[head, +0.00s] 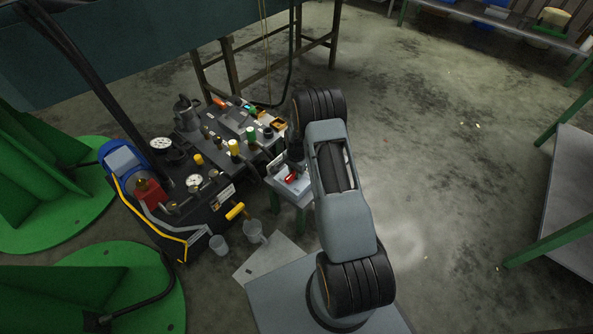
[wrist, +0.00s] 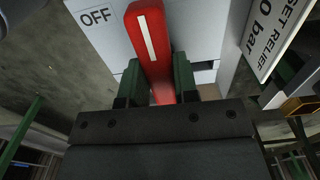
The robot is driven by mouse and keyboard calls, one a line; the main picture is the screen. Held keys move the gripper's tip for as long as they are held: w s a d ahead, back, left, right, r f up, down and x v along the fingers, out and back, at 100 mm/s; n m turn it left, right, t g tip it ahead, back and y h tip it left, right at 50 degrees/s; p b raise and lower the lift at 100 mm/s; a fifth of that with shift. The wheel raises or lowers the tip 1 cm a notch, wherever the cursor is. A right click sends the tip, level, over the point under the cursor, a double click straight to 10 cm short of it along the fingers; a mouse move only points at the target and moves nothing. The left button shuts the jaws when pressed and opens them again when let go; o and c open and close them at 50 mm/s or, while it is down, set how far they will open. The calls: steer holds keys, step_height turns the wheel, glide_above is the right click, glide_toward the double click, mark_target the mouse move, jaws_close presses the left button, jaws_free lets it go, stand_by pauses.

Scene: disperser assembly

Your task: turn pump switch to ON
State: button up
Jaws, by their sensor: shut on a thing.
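The pump switch is a red handle with a white stripe (wrist: 148,36), set on a light grey panel (wrist: 200,30). In the wrist view the handle runs nearly straight up the picture, its top leaning slightly left. An OFF label (wrist: 96,17) is to the left of it. My gripper (wrist: 157,78) has its two green-sided fingers on either side of the handle and is shut on it. In the head view the red switch (head: 291,177) shows on a small grey box, with my gripper (head: 296,163) right at it. No ON label is visible.
A sign reading "SET RELIEF 0 bar" (wrist: 276,36) is close to the right in the wrist view. The dark pump unit (head: 215,205) with gauges and coloured knobs stands left of the switch box. Two grey cups (head: 253,231) are in front.

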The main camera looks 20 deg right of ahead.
steer(key=shift+d, duration=0.1)
steer(key=o, duration=0.7)
steer(key=shift+o, duration=1.1)
step_height(320, 180, up, 14)
steer(key=p, duration=0.4)
